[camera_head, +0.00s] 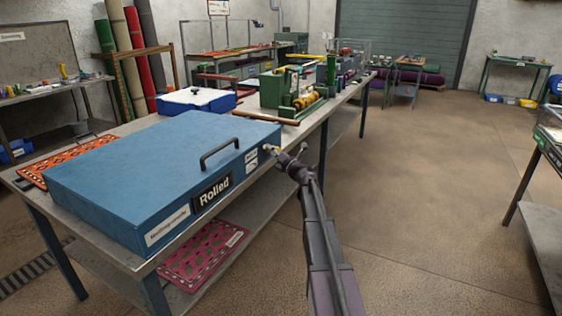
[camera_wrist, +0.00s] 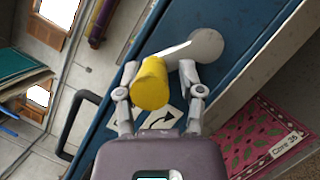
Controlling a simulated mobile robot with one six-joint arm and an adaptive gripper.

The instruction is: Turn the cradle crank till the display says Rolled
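The blue cradle box (camera_head: 160,165) lies on the long table, and its front display (camera_head: 212,191) reads "Rolled". The crank is on the box's side near its right end. In the wrist view the yellow knob (camera_wrist: 151,84) is on a pale crank arm (camera_wrist: 176,54) running to a round hub (camera_wrist: 207,45) on the blue side. My gripper (camera_wrist: 160,75) is open, its fingers on either side of the knob, with a gap at the right finger.
A black carry handle (camera_head: 220,153) stands out from the box above the display. A pink patterned rug (camera_head: 205,250) lies on the shelf below. A green machine (camera_head: 285,88) and a blue-and-white case (camera_head: 195,98) stand farther along the table.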

